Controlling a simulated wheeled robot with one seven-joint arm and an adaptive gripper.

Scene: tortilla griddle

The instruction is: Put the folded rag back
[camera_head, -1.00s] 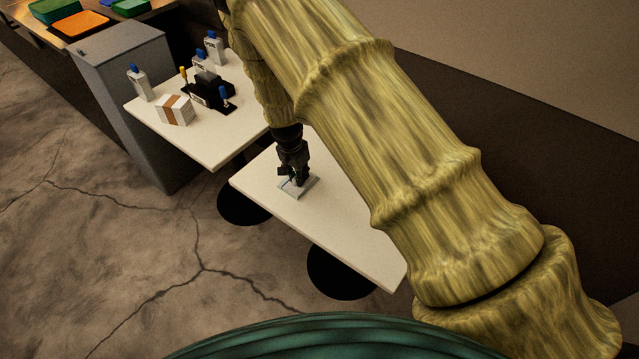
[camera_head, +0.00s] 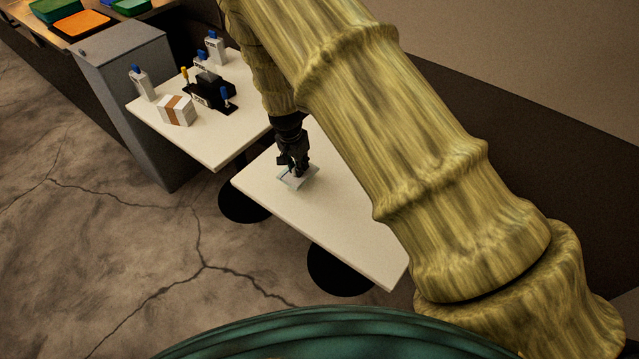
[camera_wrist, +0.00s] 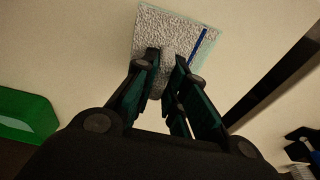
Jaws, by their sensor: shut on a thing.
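The folded rag (camera_head: 304,180) is a small pale grey square at the near table's left part, under my gripper. In the wrist view the rag (camera_wrist: 166,25) has a speckled grey-white face, a dark blue stripe and a pale blue edge. My gripper (camera_head: 295,174) points down, and its fingers are shut on the rag. In the wrist view my gripper (camera_wrist: 167,62) covers the rag's lower part, so the pinched part is partly hidden. I cannot tell how far the rag is above the tabletop.
The near white table (camera_head: 345,225) is otherwise bare where visible. The second white table (camera_head: 215,150) holds a white box with a brown band (camera_head: 177,110), a black caddy (camera_head: 213,96) and several blue-capped bottles. A grey cabinet (camera_head: 130,100) stands beside it. My arm hides part of the near table.

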